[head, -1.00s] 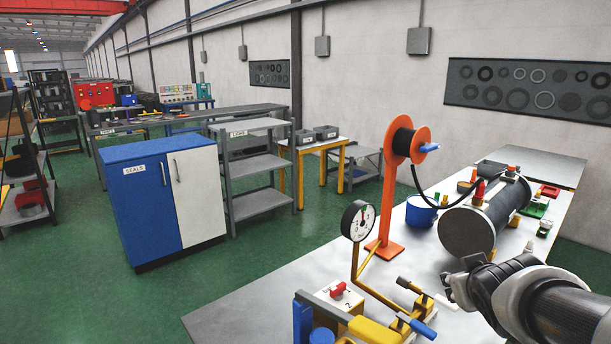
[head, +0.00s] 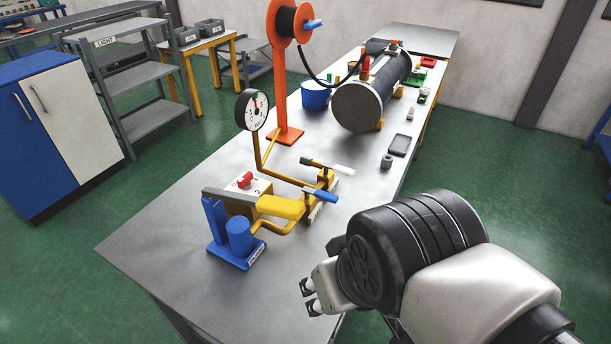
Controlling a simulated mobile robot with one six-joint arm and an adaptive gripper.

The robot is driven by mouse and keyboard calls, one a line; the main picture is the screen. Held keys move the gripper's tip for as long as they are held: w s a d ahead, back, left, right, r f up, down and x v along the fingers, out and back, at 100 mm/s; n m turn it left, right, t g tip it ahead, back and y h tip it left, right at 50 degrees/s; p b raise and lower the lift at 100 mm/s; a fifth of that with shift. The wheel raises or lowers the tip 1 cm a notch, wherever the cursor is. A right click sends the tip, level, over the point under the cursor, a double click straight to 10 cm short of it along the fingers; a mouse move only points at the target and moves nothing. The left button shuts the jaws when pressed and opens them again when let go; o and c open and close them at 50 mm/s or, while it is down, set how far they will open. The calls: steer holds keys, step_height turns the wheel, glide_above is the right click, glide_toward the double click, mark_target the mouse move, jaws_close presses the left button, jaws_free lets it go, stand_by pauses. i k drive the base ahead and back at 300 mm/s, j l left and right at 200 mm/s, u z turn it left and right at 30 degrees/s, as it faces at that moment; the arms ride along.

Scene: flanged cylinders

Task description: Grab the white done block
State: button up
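I cannot pick out a block marked "done" for certain. A small pale block (head: 424,91) stands at the bench's right edge, beside the dark flanged cylinder (head: 358,106); any lettering is too small to read. My gripper (head: 308,297) is at the lower centre, over the near right edge of the bench (head: 190,262). It is far from that block, on the camera's side. Its two fingertips are apart, with nothing seen between them.
A pump with a gauge (head: 252,110) and blue lever (head: 320,195) stands on the near bench. An orange reel stand (head: 282,90), blue tub (head: 315,97), grey tray (head: 399,144), grey ring (head: 386,161), green tray (head: 416,77) and red tray (head: 429,62) lie beyond.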

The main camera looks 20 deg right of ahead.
mark_target(410, 116)
steer(key=z, duration=1.25)
steer(key=i+l+u, duration=0.25)
steer(key=i+u, duration=0.15)
steer(key=i+l+u, duration=0.6)
steer(key=l+u, duration=0.25)
steer(key=i+l, duration=0.2)
steer(key=l, duration=0.2)
steer(key=i+l, duration=0.15)
steer(key=l, duration=0.25)
steer(key=i+l+u, duration=0.1)
steer(key=l, duration=0.3)
steer(key=i+l, duration=0.25)
steer(key=l, duration=0.15)
steer(key=i+l, duration=0.2)
steer(key=l, duration=0.2)
steer(key=i+l, duration=0.15)
steer(key=l, duration=0.25)
steer(key=i+l+u, duration=0.1)
steer(key=l, duration=0.3)
steer(key=i+l, duration=0.25)
steer(key=l, duration=0.2)
